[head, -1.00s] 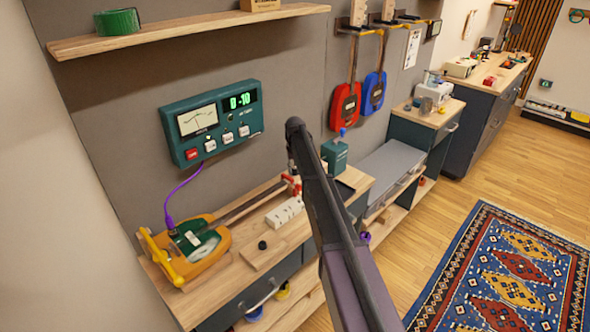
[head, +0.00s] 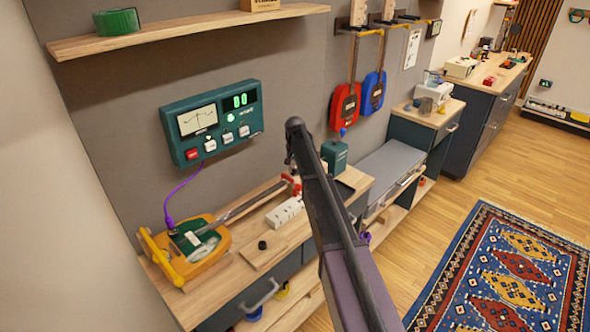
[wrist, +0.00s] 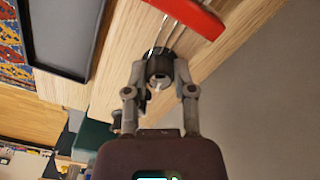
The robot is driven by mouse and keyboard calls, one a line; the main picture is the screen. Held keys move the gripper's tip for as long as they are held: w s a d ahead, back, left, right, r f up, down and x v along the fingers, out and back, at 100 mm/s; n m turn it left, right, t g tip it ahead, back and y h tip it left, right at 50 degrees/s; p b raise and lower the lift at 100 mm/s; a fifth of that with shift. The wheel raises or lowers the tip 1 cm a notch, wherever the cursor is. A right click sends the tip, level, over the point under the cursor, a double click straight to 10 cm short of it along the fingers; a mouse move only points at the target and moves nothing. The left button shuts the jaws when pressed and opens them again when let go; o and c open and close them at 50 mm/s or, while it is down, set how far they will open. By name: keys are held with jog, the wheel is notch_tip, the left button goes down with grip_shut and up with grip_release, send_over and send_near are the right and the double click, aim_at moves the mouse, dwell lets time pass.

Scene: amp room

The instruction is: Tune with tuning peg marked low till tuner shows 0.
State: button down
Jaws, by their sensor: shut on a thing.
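The tuner (head: 212,122) is a teal box on the wall; its green display (head: 240,100) reads what looks like 00, and a green light glows below it. A stringed instrument with a yellow-orange body (head: 205,268) lies on the bench, joined to the tuner by a purple cable (head: 183,192). Its red head (head: 291,186) is partly hidden by my arm and also shows in the wrist view (wrist: 195,15). There, my gripper (wrist: 160,80) is shut on a dark tuning peg (wrist: 160,66) beside the strings. No peg marking is readable.
A white power strip (head: 286,211) and a small black knob (head: 262,245) are on the bench. A green box (head: 335,154) stands behind my arm. Red (head: 345,104) and blue (head: 373,92) instruments hang on the wall. The floor by the rug (head: 510,270) is clear.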

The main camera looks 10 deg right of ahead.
jog(key=shift+s, duration=0.15)
jog(key=shift+c, duration=2.2)
grip_release()
jog(key=shift+n, duration=0.4)
